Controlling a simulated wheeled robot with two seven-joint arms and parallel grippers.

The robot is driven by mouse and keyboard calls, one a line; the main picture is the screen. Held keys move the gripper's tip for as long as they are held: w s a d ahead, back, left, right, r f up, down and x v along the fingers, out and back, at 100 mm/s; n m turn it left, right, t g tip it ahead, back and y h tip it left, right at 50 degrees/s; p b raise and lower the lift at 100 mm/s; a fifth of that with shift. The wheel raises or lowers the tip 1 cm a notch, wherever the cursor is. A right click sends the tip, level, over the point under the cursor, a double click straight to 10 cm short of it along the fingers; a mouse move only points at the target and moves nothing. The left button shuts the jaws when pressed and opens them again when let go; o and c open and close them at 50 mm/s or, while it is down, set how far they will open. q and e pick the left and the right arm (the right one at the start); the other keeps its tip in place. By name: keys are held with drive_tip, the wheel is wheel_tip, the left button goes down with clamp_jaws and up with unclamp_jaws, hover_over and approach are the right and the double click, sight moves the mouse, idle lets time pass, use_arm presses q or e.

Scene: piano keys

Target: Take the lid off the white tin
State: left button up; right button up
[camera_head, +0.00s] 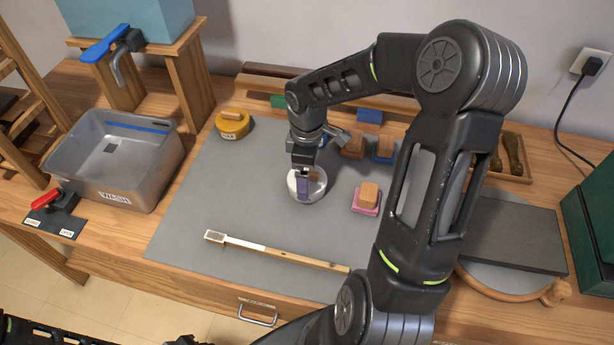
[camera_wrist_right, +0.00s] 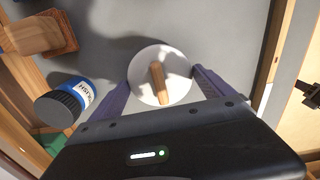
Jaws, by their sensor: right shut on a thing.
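The white tin (camera_head: 318,187) stands on the grey mat, partly hidden by my right gripper (camera_head: 305,187). Its round white lid (camera_wrist_right: 145,88) with a wooden knob (camera_wrist_right: 158,82) shows in the right wrist view. The purple fingers of my right gripper (camera_wrist_right: 164,88) lie on either side of the lid, shut on it. I cannot tell whether the lid is still seated, as the tin body is hidden below it in that view.
A yellow tin (camera_head: 232,126) stands at the mat's back left, and a blue jar (camera_wrist_right: 70,98) near the gripper. A pink block with a wooden top (camera_head: 367,197) is to the right. A wooden stick (camera_head: 280,252) lies in front. The left mat is clear.

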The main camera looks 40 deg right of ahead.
drive_tip(key=c, duration=0.3)
drive_tip(key=shift+r, duration=0.1)
drive_tip(key=shift+c, duration=0.2)
wheel_tip(320, 180, up, 10)
drive_tip(key=p, duration=0.8)
